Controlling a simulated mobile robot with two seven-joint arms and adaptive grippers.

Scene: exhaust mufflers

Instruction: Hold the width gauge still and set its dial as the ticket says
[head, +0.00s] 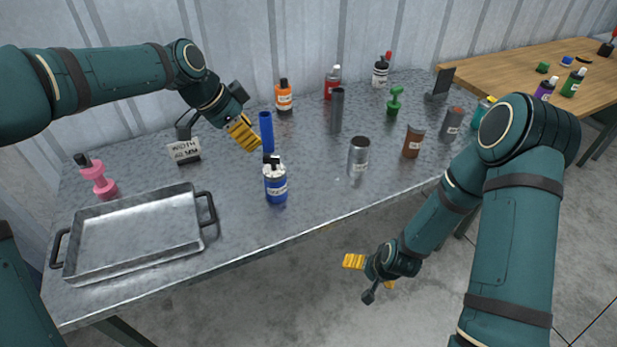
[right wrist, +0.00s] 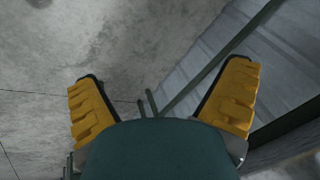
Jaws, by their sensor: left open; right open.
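The ticket (head: 185,150) stands upright on the left part of the metal table and reads WIDTH, then what looks like 42 MM. A blue and white upright device with a black top (head: 275,184) stands near the table's front edge; it may be the width gauge, but its label and any dial are too small to read. My left gripper (head: 243,133) is open above the table, between the ticket and a blue cylinder (head: 266,132), behind the blue and white device. My right gripper (head: 370,271) is open and empty in front of the table; its spread fingers show in the right wrist view (right wrist: 161,100).
A metal tray (head: 140,194) with black handles lies front left, with a pink object (head: 98,177) behind it. Grey cylinders (head: 358,156), a brown can (head: 413,141), a green object (head: 395,101) and several bottles stand to the right. A wooden table (head: 520,70) is at far right.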

